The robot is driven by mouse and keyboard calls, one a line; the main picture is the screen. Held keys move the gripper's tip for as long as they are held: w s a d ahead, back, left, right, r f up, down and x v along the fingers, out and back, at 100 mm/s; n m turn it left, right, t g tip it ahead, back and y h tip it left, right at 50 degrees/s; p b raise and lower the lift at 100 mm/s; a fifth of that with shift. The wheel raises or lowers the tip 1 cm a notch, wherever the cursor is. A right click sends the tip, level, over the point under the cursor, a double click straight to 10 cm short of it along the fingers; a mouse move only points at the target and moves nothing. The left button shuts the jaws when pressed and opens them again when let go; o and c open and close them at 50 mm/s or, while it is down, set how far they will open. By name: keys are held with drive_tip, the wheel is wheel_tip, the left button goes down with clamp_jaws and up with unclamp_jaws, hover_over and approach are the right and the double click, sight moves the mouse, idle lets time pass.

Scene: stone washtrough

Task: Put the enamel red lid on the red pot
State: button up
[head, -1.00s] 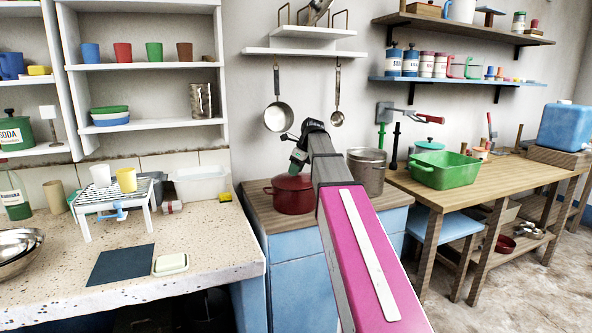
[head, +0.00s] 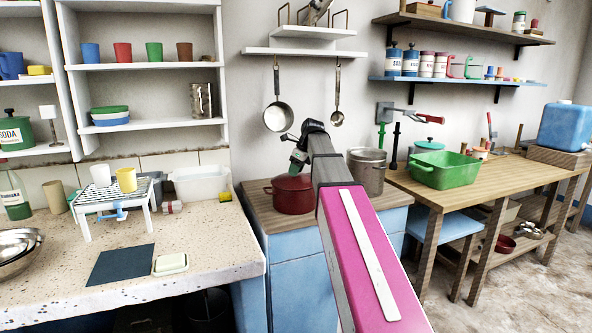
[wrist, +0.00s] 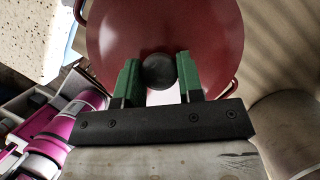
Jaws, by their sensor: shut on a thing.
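The red pot (head: 292,201) stands on the wooden top of the blue cabinet, partly behind my arm in the head view. Its side handles stick out past the red disc in the wrist view. The enamel red lid (wrist: 120,45) fills the upper wrist view, roughly centred over the pot, with a round black knob (wrist: 160,71). My gripper (wrist: 160,82) has its green fingers on both sides of the knob and is shut on it. In the head view my gripper (head: 298,162) is just above the pot. Whether the lid rests fully on the rim cannot be told.
A metal pot (head: 367,174) stands close on the right of the red pot, beside my arm. A pan (head: 278,117) and a ladle (head: 337,118) hang on the wall behind. The speckled counter (head: 205,245) lies to the left.

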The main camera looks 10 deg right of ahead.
drive_tip(key=o, duration=1.6)
drive_tip(key=shift+r, duration=0.1)
drive_tip(key=shift+r, duration=3.4)
drive_tip(key=shift+f, duration=0.1)
